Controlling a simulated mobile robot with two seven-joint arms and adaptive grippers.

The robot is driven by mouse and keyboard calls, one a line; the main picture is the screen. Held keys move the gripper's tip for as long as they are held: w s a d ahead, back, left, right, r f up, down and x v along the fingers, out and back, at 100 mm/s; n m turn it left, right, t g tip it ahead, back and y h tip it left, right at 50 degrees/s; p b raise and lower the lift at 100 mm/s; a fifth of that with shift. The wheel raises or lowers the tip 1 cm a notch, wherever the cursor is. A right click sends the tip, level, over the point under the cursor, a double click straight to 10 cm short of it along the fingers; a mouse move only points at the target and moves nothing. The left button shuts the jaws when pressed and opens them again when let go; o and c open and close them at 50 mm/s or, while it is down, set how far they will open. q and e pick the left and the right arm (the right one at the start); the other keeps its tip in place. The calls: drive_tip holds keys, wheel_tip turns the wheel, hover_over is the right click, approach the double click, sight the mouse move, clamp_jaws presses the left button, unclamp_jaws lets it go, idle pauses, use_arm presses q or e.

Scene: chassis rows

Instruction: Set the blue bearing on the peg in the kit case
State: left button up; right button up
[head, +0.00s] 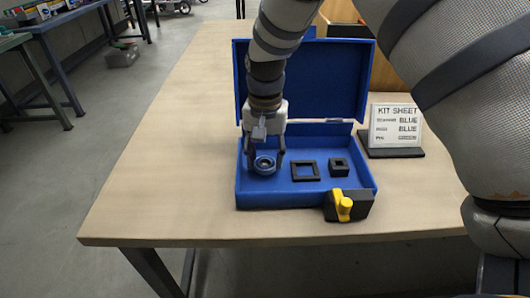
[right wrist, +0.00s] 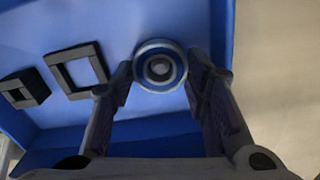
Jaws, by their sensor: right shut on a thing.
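The blue kit case (head: 303,200) lies open on the table with its lid up. My right gripper (head: 265,158) points down into the left part of the case, its fingers on either side of the blue bearing (head: 264,168) and shut on it. In the right wrist view the round bearing (right wrist: 160,50) sits between the fingertips (right wrist: 160,82). A grey round peg top (right wrist: 159,67) shows in the middle of the bearing. The bearing appears to be around the peg; whether it rests on the case floor I cannot tell. My left gripper is not in view.
A black square frame (head: 305,162) and a smaller black square piece (head: 339,160) lie in the case, right of the bearing. The kit sheet (head: 396,127) stands right. The table's left side is clear.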

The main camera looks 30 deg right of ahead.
drive_tip(key=shift+f, duration=0.9)
drive_tip(key=o, duration=1.3)
drive_tip(key=shift+r, duration=0.15)
wheel_tip(320, 180, up, 12)
